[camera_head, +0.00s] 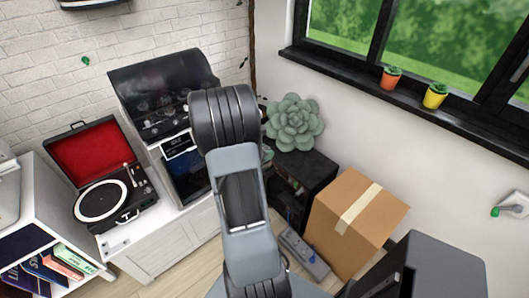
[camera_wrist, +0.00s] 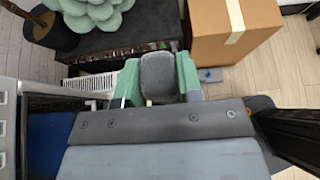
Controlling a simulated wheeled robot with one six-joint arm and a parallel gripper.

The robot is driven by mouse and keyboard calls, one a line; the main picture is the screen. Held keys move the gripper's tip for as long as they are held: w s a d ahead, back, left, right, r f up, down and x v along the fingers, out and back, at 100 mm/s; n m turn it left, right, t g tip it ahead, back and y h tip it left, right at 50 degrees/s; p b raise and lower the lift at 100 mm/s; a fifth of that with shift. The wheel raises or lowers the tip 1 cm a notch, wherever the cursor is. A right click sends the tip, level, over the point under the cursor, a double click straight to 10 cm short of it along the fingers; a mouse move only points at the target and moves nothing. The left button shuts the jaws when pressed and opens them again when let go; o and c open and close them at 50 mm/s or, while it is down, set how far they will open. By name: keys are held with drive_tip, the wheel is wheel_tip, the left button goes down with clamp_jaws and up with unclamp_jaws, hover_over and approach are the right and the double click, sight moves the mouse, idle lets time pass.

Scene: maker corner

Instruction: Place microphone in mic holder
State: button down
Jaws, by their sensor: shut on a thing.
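In the wrist view a grey, rounded, mesh-like microphone head (camera_wrist: 160,72) sits between the green fingers of my gripper (camera_wrist: 160,84). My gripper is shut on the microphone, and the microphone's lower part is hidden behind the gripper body. In the head view my own arm blocks the gripper and the microphone. I cannot pick out the mic holder in either view.
A dark low cabinet (camera_wrist: 125,32) bears a green succulent (camera_wrist: 90,12); a cardboard box (camera_wrist: 225,28) stands right of it. In the head view a red-lined record player (camera_head: 100,185) sits on a white cabinet (camera_head: 150,245), beside a smoky-lidded machine (camera_head: 160,95).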

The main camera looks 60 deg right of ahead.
drive_tip(key=shift+f, duration=0.15)
drive_tip(key=c, duration=1.2)
unclamp_jaws()
drive_tip(key=shift+f, duration=0.1)
drive_tip(key=o, duration=0.4)
drive_tip(key=shift+r, duration=0.4)
drive_tip(key=w+a+r+m+t+y, duration=0.1)
drive_tip(key=a+r+m+y, duration=0.3)
drive_tip(key=a, duration=0.8)
drive_tip(key=w+a+r+m+t+y, duration=0.1)
drive_tip(key=a+r+m+t+y, duration=0.2)
drive_tip(key=a, duration=1)
drive_tip(key=a+r+m+t+y, duration=0.4)
drive_tip(key=a+m, duration=0.3)
drive_tip(key=a, duration=0.6)
drive_tip(key=shift+w+a+r+y, duration=0.2)
drive_tip(key=shift+w+r+y, duration=0.1)
drive_tip(key=shift+w+r, duration=0.1)
